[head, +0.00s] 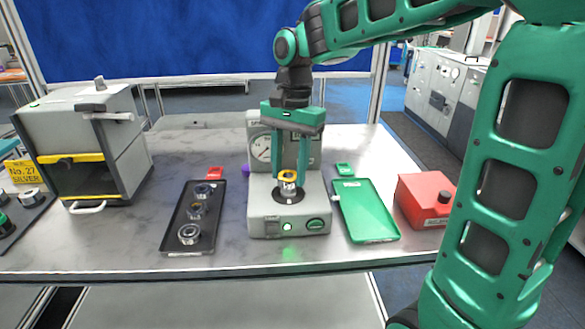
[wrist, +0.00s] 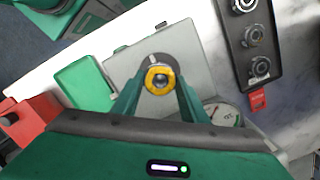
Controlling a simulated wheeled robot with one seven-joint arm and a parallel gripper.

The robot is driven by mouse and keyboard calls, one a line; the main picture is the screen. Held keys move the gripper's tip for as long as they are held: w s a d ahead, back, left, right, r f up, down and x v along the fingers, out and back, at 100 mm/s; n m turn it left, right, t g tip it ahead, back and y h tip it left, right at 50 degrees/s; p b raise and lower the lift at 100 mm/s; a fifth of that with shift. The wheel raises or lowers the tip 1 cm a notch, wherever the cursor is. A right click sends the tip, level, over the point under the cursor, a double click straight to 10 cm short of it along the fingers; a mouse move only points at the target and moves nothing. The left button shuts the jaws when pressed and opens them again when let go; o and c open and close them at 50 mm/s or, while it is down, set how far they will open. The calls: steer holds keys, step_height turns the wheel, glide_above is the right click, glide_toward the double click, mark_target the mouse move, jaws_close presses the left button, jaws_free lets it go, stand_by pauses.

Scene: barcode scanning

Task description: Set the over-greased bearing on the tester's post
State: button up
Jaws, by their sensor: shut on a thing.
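My gripper (head: 289,168) is shut on a bearing with a yellow ring (head: 288,178), right over the middle of the tester (head: 265,224). In the wrist view the yellow-ringed bearing (wrist: 160,80) sits between the two green fingers. The tester is a grey box with a dial (head: 262,148) at its back and a green light on its front. A dark round seat (head: 288,196) shows directly below the bearing. The post is hidden behind or inside the bearing, and I cannot tell whether the bearing rests on it.
Left of the tester, a black tray (head: 168,244) with a red tag holds several bearings. Right of it lie an empty green tray (head: 366,212) and a red box (head: 425,198). A grey machine with a yellow-edged opening (head: 120,140) stands at the left.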

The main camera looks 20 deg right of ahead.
steer(key=shift+f, duration=1.05)
stand_by(0.8)
steer(key=o, duration=1.6)
steer(key=shift+c, duration=0.2)
steer(key=shift+w, duration=0.1)
steer(key=shift+w+r, duration=0.1)
steer(key=shift+r, duration=0.7)
step_height(320, 180, up, 6)
steer(key=shift+f, duration=0.1)
